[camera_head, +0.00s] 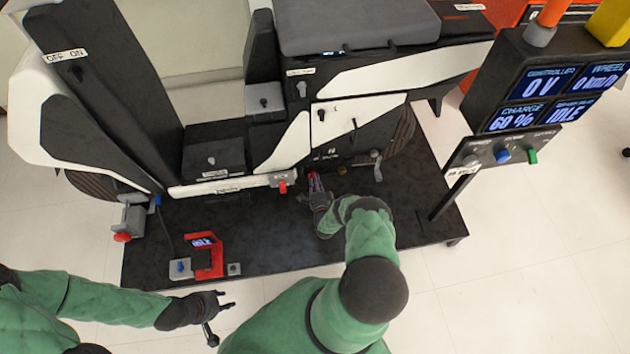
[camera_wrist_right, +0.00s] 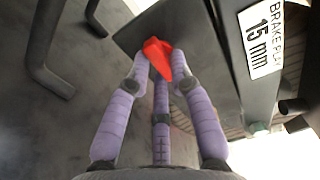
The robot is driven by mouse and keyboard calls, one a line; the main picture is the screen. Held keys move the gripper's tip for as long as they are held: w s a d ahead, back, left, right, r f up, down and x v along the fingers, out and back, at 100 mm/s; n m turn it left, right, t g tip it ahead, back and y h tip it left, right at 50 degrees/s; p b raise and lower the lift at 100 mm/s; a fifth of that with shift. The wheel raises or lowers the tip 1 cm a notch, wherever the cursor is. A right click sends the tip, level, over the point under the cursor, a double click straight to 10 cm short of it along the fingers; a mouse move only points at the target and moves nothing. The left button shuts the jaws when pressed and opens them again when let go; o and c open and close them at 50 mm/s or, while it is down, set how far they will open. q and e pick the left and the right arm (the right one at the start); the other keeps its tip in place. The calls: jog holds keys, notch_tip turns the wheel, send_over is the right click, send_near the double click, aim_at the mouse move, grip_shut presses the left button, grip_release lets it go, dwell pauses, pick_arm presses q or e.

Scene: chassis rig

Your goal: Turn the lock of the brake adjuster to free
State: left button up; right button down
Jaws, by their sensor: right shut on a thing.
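A red lever (camera_wrist_right: 157,57), by its place near the label apparently the lock of the brake adjuster, shows in the right wrist view against a dark plate. A label (camera_wrist_right: 262,35) beside it reads "BRAKE PLAY 15 mm". My right gripper (camera_wrist_right: 160,72) is shut on the red lever, with its purple fingers around it. In the head view my right gripper (camera_head: 314,183) is at the lower front of the scooter-like rig, and the lever there is hard to make out. My left gripper (camera_head: 222,312) is open and empty in front of the platform's near edge.
A red stand with a small screen (camera_head: 204,245) is on the dark platform (camera_head: 290,235), left of my right arm. A grey block with a red tip (camera_head: 283,181) is close left of my right gripper. A display panel (camera_head: 545,95) stands at the right.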

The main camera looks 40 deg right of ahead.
jog(key=c, duration=1.1)
grip_release()
jog(key=v, duration=1.2)
